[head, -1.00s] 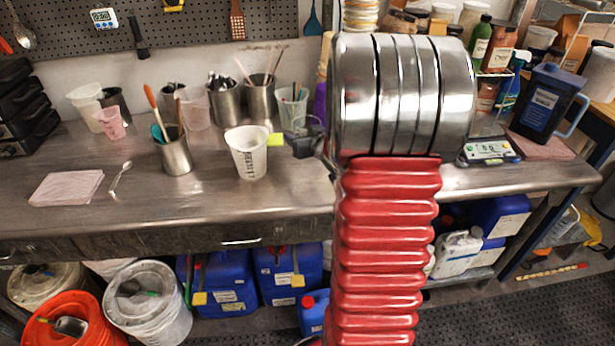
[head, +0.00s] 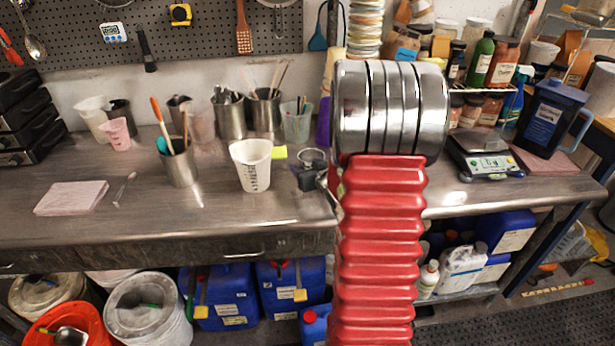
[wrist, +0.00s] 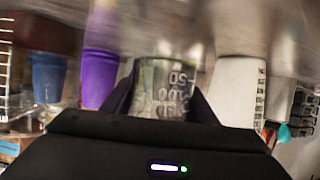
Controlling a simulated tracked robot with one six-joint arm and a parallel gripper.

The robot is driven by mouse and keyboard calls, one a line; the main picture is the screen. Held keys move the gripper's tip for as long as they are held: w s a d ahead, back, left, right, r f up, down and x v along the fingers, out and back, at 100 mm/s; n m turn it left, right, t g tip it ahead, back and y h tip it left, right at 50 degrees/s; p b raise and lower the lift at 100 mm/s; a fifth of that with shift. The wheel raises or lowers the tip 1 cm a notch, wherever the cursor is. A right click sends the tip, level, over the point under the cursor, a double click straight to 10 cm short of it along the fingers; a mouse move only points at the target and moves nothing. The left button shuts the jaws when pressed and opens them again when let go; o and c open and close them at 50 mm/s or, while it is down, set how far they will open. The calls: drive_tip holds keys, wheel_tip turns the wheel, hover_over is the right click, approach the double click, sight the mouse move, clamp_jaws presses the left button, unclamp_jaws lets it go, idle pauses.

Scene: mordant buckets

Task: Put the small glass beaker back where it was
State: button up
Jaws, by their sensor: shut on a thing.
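The small glass beaker (wrist: 168,78) is clear with printed volume marks and sits between my fingers in the wrist view. In the head view its round rim (head: 313,156) shows just above my dark gripper (head: 308,176). My gripper is shut on the beaker, over the steel bench (head: 215,218), right of the white measuring jug (head: 250,170). I cannot tell whether the beaker's base touches the bench. My arm hides the bench behind it.
A yellow-green item (head: 279,152) lies between the jug and my gripper. Steel utensil pots (head: 230,118) and a clear cup (head: 297,122) stand behind. A scale (head: 484,157) is to the right. The front bench left of my gripper is mostly clear.

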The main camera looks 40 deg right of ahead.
drive_tip(key=shift+f, duration=1.8)
drive_tip(key=shift+f, duration=0.1)
drive_tip(key=o, duration=1.1)
drive_tip(key=shift+s+a+r, duration=0.15)
drive_tip(key=shift+s+r, duration=0.2)
drive_tip(key=shift+s, duration=0.25)
drive_tip(key=v, duration=1)
drive_tip(key=shift+s+a, duration=0.2)
drive_tip(key=shift+s, duration=0.1)
drive_tip(key=shift+r, duration=0.1)
